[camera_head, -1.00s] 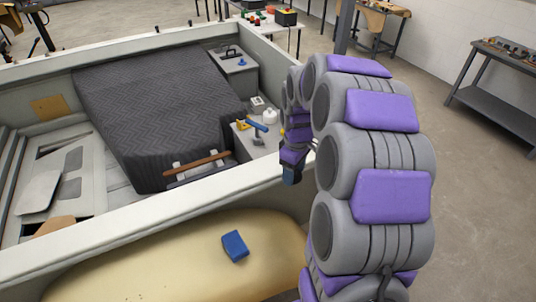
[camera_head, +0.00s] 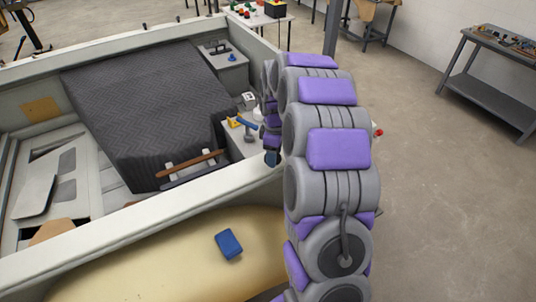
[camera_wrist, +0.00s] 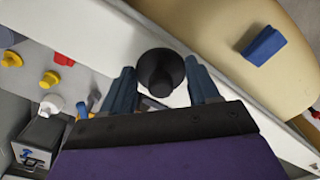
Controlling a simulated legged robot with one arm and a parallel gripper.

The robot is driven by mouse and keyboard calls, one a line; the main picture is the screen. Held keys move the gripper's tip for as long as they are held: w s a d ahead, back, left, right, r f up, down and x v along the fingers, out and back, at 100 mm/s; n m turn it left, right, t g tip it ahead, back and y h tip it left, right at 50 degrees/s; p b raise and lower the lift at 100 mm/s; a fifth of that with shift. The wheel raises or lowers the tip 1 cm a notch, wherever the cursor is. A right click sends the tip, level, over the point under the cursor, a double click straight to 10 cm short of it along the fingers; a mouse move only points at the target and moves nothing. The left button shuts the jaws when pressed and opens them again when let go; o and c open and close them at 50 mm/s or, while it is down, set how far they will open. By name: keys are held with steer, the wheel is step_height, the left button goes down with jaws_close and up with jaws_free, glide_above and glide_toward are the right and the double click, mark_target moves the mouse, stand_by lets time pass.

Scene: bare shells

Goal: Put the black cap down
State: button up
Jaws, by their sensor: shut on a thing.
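The black cap (camera_wrist: 162,72) is round with a raised knob and sits between the two blue fingers of my gripper (camera_wrist: 163,90) in the wrist view. The gripper is shut on it. Behind the cap in that view is the white rim (camera_wrist: 110,40) of the boat-like shell; I cannot tell the gap between them. In the head view my gripper (camera_head: 272,157) hangs by the shell's right side, near the rim, and the cap cannot be made out there.
A blue block (camera_head: 229,243) lies on the cream shell (camera_head: 150,265) in front. A grey ledge inside the hull holds a hammer (camera_head: 247,136), a yellow piece (camera_head: 235,122) and other small things. A dark ribbed cover (camera_head: 140,110) fills the hull's middle. Open floor (camera_head: 440,200) lies to the right.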

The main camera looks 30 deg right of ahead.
steer(key=w, duration=0.2)
steer(key=shift+w+a+f, duration=0.1)
steer(key=shift+w+f, duration=0.05)
steer(key=shift+w, duration=0.15)
steer(key=shift+w+a, duration=0.25)
steer(key=shift+a, duration=0.35)
steer(key=shift+a+f, duration=0.2)
steer(key=shift+a, duration=0.05)
step_height(320, 180, down, 3)
steer(key=shift+d, duration=0.7)
steer(key=o, duration=1)
steer(key=shift+a, duration=0.35)
steer(key=shift+o, duration=0.2)
steer(key=shift+a, duration=0.25)
steer(key=r, duration=0.4)
steer(key=d+r, duration=0.1)
steer(key=r, duration=0.1)
steer(key=shift+w+r, duration=0.1)
step_height(320, 180, up, 6)
steer(key=shift+a, duration=0.4)
